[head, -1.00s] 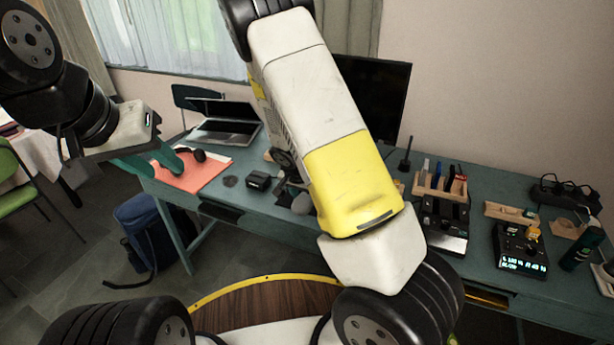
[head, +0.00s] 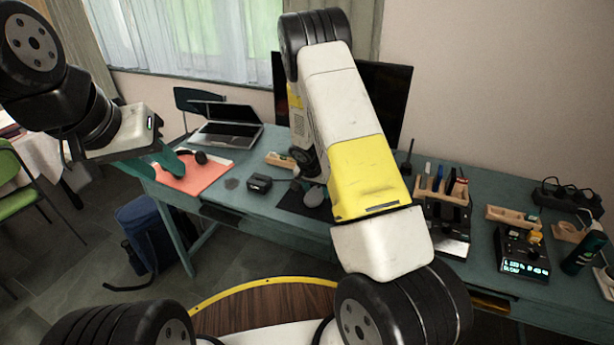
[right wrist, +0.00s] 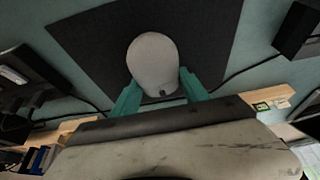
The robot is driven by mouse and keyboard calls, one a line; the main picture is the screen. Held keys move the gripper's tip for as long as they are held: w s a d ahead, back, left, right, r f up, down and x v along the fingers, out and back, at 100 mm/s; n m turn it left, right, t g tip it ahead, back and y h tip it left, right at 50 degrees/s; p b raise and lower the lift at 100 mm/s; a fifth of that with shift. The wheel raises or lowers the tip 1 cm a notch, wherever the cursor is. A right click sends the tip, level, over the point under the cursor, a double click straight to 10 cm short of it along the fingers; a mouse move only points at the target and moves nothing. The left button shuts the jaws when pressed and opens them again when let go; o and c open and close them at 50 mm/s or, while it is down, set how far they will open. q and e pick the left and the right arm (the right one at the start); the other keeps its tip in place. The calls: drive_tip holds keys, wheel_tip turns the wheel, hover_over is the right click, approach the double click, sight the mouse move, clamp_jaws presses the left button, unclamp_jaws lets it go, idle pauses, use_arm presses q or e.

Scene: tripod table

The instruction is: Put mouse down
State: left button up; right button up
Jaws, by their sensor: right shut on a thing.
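A light grey mouse (right wrist: 153,62) shows in the right wrist view between the two teal fingers of my right gripper (right wrist: 160,92). The fingers are shut on its near end. The mouse is over a dark mat (right wrist: 90,45); I cannot tell whether it touches the mat. In the head view the mat (head: 288,203) lies on the desk, partly hidden by my right arm. My left gripper (head: 168,168) is at the left end of the desk, near an orange folder, with its teal fingers apart and nothing seen between them.
A wooden pen holder (head: 441,190) and several devices stand to the right. A blue bag (head: 147,235) is on the floor.

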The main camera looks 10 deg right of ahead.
drive_tip(key=o, duration=1.4)
drive_tip(key=shift+f, duration=0.1)
drive_tip(key=shift+a+r, duration=0.1)
drive_tip(key=shift+r, duration=0.25)
drive_tip(key=v, duration=1.1)
wheel_tip(320, 180, up, 10)
drive_tip(key=y, duration=0.1)
hover_over(312, 198)
drive_tip(key=s, duration=0.5)
drive_tip(key=s+a+r+n+t+y, duration=0.1)
drive_tip(key=s+r+n+y, duration=0.1)
drive_tip(key=s+r, duration=0.6)
drive_tip(key=s+a+r+n+t+y, duration=0.1)
drive_tip(key=s+r+n, duration=0.4)
drive_tip(key=s, duration=1.1)
wheel_tip(312, 198, up, 4)
drive_tip(key=shift+s+a+f+y, duration=0.1)
drive_tip(key=shift+s+a+y, duration=0.2)
drive_tip(key=shift+s+y, duration=0.1)
